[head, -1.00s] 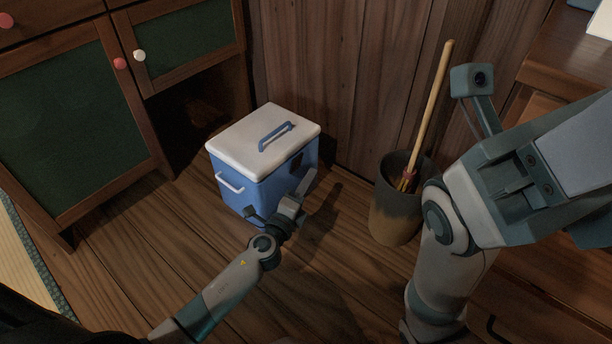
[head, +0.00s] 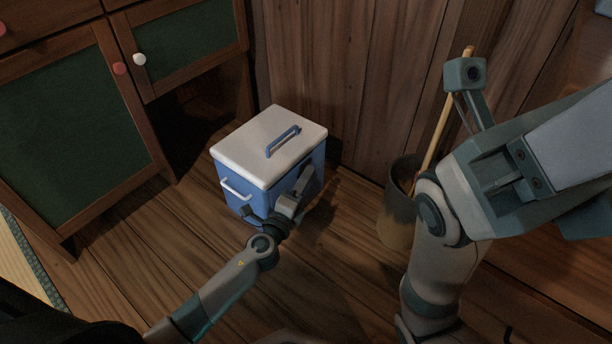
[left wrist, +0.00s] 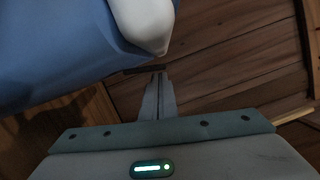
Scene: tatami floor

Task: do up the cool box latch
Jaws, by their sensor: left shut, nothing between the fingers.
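The cool box (head: 240,187) stands on the wooden floor, with a blue body and a white lid (head: 250,145) lying down on it. A blue handle (head: 283,141) is on the lid and a white handle (head: 236,190) on its left side. My left gripper (head: 306,178) is in front of the box's right-hand face and covers much of it; the latch is not clearly visible. In the left wrist view the fingers (left wrist: 158,88) are shut and empty, just below the pale lid corner (left wrist: 150,25). Whether they touch the box cannot be told. My right gripper's fingers do not show.
A dark bin (head: 397,215) with a wooden-handled tool (head: 438,135) stands right of the box, partly behind my right arm. A cabinet with green panels (head: 75,120) is at left, a plank wall (head: 340,70) behind.

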